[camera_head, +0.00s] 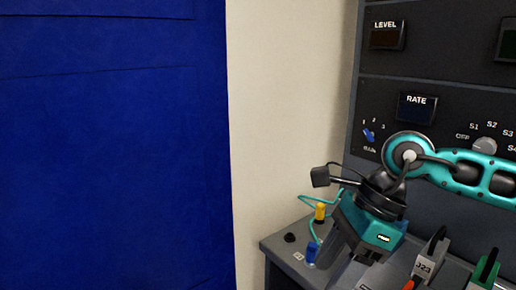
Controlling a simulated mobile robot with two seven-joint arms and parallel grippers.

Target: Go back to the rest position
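My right arm comes in from the right edge, and its teal and black gripper (352,243) points down over the left end of the grey bench (285,258). The gripper is in front of the instrument rack. Its fingertips are hard to make out against the bench, so I cannot tell whether it is open or shut, or whether it holds anything. My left gripper is not in view.
The dark rack has a LEVEL display (386,36), a RATE display (416,108), a blue knob (369,136) and a grey selector knob (484,146). Yellow (320,211) and blue (311,252) plugs with a green cable stand beside the gripper.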

